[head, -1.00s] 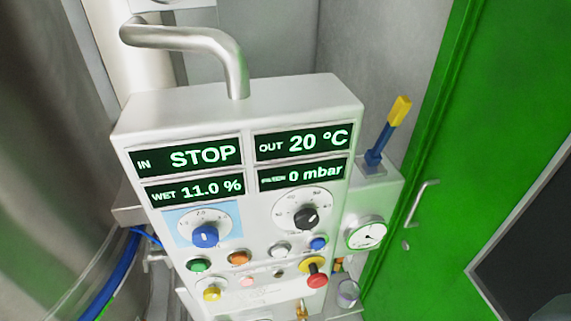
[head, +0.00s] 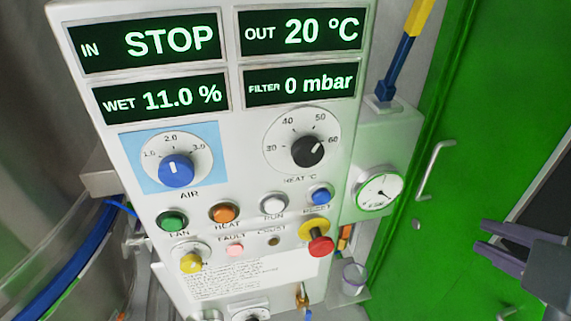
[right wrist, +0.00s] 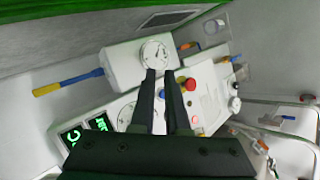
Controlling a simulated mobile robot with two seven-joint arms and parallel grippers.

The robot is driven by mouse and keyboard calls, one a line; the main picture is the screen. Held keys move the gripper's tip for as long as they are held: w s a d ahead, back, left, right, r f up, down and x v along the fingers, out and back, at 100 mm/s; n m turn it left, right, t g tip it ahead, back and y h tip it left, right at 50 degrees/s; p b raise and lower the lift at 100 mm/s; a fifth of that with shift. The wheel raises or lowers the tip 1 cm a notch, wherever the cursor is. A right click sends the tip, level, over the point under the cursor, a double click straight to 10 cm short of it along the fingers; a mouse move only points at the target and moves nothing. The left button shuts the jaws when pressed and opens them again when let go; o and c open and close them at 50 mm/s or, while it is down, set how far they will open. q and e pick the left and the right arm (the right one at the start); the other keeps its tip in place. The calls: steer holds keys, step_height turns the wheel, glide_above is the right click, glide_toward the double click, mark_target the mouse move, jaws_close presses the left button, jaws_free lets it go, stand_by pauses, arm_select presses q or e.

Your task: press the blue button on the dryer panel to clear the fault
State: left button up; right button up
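The pale dryer panel (head: 120,60) fills the middle of the head view. Its blue button (head: 320,195), labelled RESET, is at the right end of the button row. A bit of it shows between my right fingers in the right wrist view (right wrist: 161,94). The pink FAULT lamp (head: 235,250) is below the row, and the display reads STOP. My right gripper (head: 487,239) is at the right of the head view, in front of the green door and apart from the panel. Its two fingers (right wrist: 160,74) are spread with a gap and hold nothing. My left gripper is not in view.
The red emergency stop (head: 320,246) on its yellow base sits just below the blue button. The white RUN button (head: 273,205) is beside it on the left. A gauge (head: 379,192) and a blue-and-yellow lever (head: 402,55) are right of the panel. The green door (head: 470,130) has a handle.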

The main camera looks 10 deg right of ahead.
steer(key=w+f+n+t+b, duration=0.1)
steer(key=f+n+b, duration=0.1)
steer(key=n+b, duration=0.1)
steer(key=w+f+n+t+b, duration=0.1)
steer(key=f+n+t+b, duration=0.1)
steer(key=f+n+b, duration=0.1)
steer(key=w+a+f+n+t+b, duration=0.1)
steer(key=f+n+b, duration=0.1)
steer(key=n+b, duration=0.2)
steer(key=shift+f+t+h+b, duration=0.15)
steer(key=shift+t+h+b, duration=0.15)
steer(key=shift+t+b, duration=0.15)
jaws_close()
steer(key=a+f+n+t+y+b, duration=0.3)
steer(key=a+f+n+b, duration=0.3)
steer(key=n+b, duration=0.4)
steer(key=a+n+y, duration=0.1)
steer(key=n, duration=0.3)
steer(key=shift+w+a+n+t+y+b, duration=0.2)
steer(key=shift+w+n+t+y+b, duration=0.1)
steer(key=shift+w+t+y+b, duration=0.1)
steer(key=shift+r, duration=0.1)
steer(key=p, duration=0.4)
glide_toward(323, 200)
steer(key=w, duration=0.6)
steer(key=shift+r, duration=0.15)
steer(key=shift+w+a+p, duration=0.1)
steer(key=shift+w+p, duration=0.2)
steer(key=shift+w, duration=0.1)
